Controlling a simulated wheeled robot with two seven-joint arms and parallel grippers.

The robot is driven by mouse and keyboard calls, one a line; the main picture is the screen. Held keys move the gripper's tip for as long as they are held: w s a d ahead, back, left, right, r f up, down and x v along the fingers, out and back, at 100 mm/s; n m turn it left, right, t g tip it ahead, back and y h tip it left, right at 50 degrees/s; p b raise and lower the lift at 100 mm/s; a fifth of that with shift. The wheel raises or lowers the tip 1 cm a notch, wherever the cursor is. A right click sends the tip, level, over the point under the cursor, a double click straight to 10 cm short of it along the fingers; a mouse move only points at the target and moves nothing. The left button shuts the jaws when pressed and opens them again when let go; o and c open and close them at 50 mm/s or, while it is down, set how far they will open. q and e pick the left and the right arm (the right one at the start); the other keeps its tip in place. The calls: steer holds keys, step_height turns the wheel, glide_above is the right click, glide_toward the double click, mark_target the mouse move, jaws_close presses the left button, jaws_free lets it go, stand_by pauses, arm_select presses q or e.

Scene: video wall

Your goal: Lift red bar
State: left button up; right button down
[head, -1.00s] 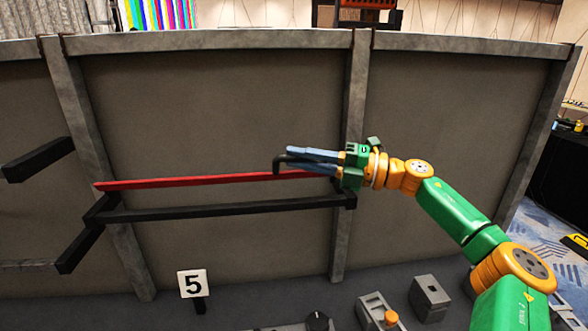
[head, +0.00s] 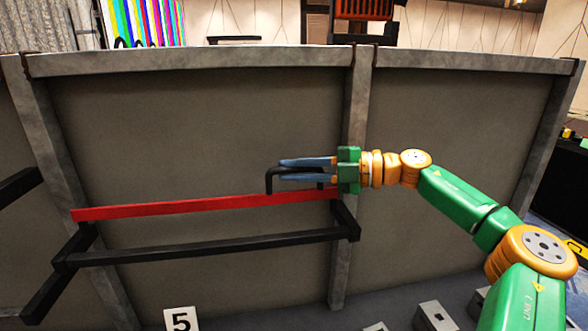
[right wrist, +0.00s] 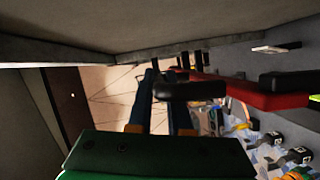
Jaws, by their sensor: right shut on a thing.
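The long red bar (head: 170,208) runs nearly level in front of the grey panel, its left end slightly lower in the head view. A black handle (head: 269,182) rises from its right part. My right gripper (head: 281,170) comes in from the right, its blue fingers shut on this handle just above the bar. In the right wrist view the handle (right wrist: 195,91) lies across the fingers, with part of the red bar (right wrist: 250,96) beyond. I cannot tell whether the bar touches the black rack (head: 205,246) at its ends. My left gripper is not in view.
The grey framed panel (head: 200,130) stands close behind the bar. A "5" sign (head: 181,320) and grey control boxes (head: 436,316) sit low in front. Another black bracket (head: 20,187) is at the far left. Room above the bar is clear.

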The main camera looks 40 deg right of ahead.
stand_by(0.4)
steer(key=c, duration=0.8)
jaws_free()
steer(key=shift+w+d, duration=0.1)
steer(key=shift+c, duration=0.2)
steer(key=shift+w, duration=0.1)
steer(key=s+d+f+b, duration=0.1)
steer(key=b, duration=0.2)
steer(key=shift+s+d, duration=0.25)
steer(key=shift+s, duration=0.15)
steer(key=b+v, duration=0.1)
steer(key=v, duration=0.1)
steer(key=r+v, duration=0.1)
steer(key=v, duration=0.1)
steer(key=shift+s+d+b, duration=0.15)
steer(key=shift+s+b, duration=0.05)
steer(key=shift+b, duration=0.2)
steer(key=shift+s+d, duration=0.15)
steer(key=shift+s, duration=0.05)
steer(key=shift+r, duration=0.1)
